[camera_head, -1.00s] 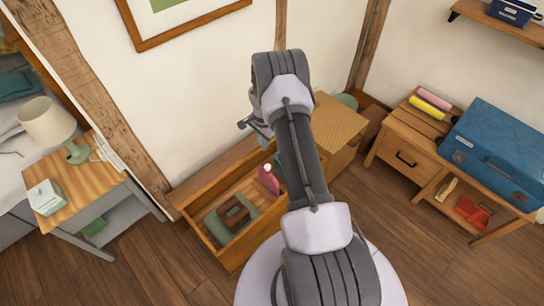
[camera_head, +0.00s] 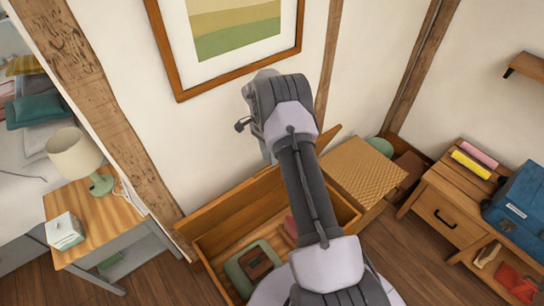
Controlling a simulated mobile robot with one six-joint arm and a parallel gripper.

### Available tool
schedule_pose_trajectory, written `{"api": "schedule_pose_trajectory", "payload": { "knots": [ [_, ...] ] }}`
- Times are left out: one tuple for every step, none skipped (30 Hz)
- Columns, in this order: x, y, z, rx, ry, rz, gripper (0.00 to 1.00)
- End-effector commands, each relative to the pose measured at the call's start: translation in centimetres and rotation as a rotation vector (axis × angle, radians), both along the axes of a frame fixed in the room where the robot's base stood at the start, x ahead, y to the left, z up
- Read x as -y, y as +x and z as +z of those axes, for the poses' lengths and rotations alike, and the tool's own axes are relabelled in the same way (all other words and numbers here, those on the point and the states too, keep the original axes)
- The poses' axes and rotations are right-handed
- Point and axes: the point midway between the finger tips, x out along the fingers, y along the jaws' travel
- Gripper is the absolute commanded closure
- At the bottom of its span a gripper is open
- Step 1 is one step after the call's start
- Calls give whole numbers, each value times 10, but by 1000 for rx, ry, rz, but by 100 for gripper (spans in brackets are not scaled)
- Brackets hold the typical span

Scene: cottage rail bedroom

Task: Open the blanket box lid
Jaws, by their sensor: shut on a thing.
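The blanket box (camera_head: 347,212) is a wooden chest below the picture, with its inside showing. Its lid (camera_head: 228,207) stands raised along the back, near the wall, seen as a narrow foreshortened panel; my arm hides its middle, and its right end shows beyond the arm. My gripper (camera_head: 267,151) is at the lid's upper edge, shut on it; my wrist hides most of the jaws. Inside the box lie a green folded cloth (camera_head: 238,272) with a brown item (camera_head: 257,262) on it, and a pink item (camera_head: 291,228) partly behind my arm.
A framed picture (camera_head: 178,55) hangs above my wrist. A bedside table (camera_head: 112,222) with a lamp (camera_head: 75,152) stands left. A woven-topped chest (camera_head: 370,168) adjoins the box on the right. Farther right, a wooden stand (camera_head: 437,190) bears rolls and a blue case (camera_head: 520,210). Floor shows between.

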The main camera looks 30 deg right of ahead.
Motion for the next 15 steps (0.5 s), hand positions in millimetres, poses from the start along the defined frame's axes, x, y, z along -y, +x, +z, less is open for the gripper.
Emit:
{"api": "schedule_pose_trajectory", "payload": {
  "knots": [
    [-6,-2,-13,-6,9,7,100],
    [-6,-2,-13,-6,9,7,100],
    [-6,-2,-13,-6,9,7,100],
    [-6,-2,-13,-6,9,7,100],
    [-6,-2,-13,-6,9,7,100],
    [-6,-2,-13,-7,9,7,100],
    [-6,-2,-13,-7,9,7,100],
    [-6,-2,-13,-7,9,7,100],
    [-6,-2,-13,-7,10,7,68],
    [-6,-2,-13,-7,10,7,68],
    [-6,-2,-13,-7,9,6,68],
    [-5,-2,-12,-6,9,6,68],
    [-5,-2,-11,-6,9,6,68],
    [-5,-2,-11,-6,8,5,68],
    [-4,-2,-10,-5,8,5,68]
  ]
}}
